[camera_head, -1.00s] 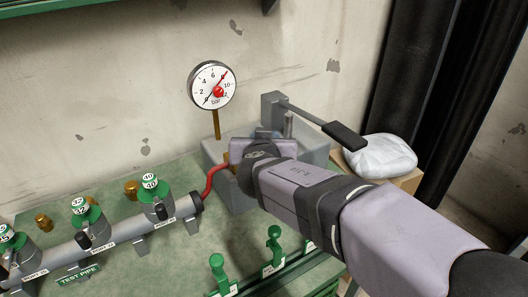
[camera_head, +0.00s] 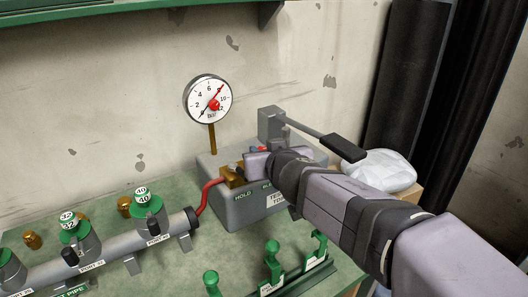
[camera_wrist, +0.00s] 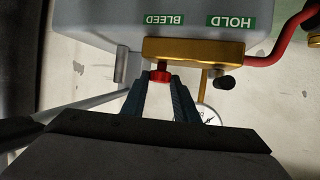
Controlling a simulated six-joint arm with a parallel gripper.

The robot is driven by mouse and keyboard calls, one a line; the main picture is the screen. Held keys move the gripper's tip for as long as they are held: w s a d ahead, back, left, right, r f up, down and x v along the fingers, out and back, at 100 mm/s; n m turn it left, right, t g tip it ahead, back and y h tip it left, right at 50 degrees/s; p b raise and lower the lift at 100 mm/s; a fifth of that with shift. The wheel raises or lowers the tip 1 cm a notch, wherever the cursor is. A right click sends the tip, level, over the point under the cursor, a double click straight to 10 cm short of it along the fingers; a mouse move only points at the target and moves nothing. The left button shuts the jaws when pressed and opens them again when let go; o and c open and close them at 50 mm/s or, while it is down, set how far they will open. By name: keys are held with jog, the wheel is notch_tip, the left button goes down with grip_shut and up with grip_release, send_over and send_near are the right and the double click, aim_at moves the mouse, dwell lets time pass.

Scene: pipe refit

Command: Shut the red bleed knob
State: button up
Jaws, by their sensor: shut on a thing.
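The red bleed knob (camera_wrist: 160,77) sits under the brass block (camera_wrist: 205,49) in the wrist view, below the BLEED label (camera_wrist: 165,19). My gripper (camera_wrist: 158,84) has its two dark fingers on either side of the knob and is shut on it. In the head view a small bit of the red knob (camera_head: 263,149) shows behind my gripper (camera_head: 256,164), by the brass block (camera_head: 232,176). The knob's turn position cannot be told. The grey test box (camera_head: 247,211) carries the HOLD and BLEED labels; my gripper hides part of it.
A pressure gauge (camera_head: 208,100) stands behind the box, with its red needle pointing up right. A black knob (camera_wrist: 225,83) is beside the red one. A pump lever (camera_head: 343,147), red hose (camera_head: 206,190), test pipe (camera_head: 110,252) and green clamps (camera_head: 272,262) are nearby.

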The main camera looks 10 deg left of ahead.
jog(key=o, duration=0.9)
jog(key=shift+s+r, duration=0.1)
jog(key=p+v, duration=0.1)
jog(key=v, duration=0.6)
jog(key=shift+p, duration=0.4)
jog(key=shift+d, duration=0.1)
